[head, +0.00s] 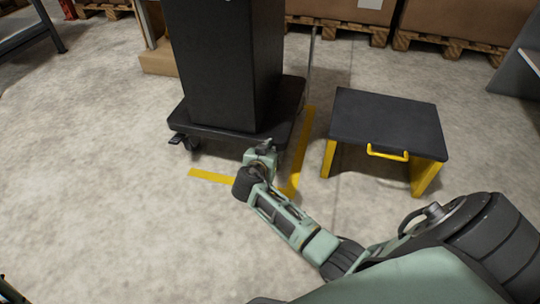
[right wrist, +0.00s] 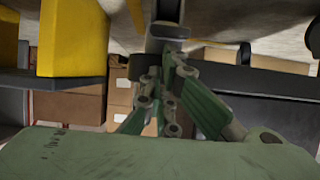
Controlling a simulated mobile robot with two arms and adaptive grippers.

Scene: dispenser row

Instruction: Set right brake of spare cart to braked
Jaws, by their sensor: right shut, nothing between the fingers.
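The cart (head: 290,100) is a low black wheeled platform bearing a tall black box (head: 225,60). Its front-left caster (head: 191,142) shows with a small black brake pedal (head: 175,139) sticking out. My right gripper (head: 265,147) is at the cart's front-right corner, low near the floor, shut and empty. It hides the caster and brake there, so I cannot tell that brake's setting or whether I touch it. In the right wrist view my gripper's linkages (right wrist: 165,100) fill the middle, and a dark cart edge (right wrist: 275,88) shows at right.
A black step stool (head: 385,120) with yellow legs and handle stands right of the cart. Yellow tape (head: 210,176) marks the floor. Boxes on pallets (head: 455,42) line the back. The floor at left and in front is clear.

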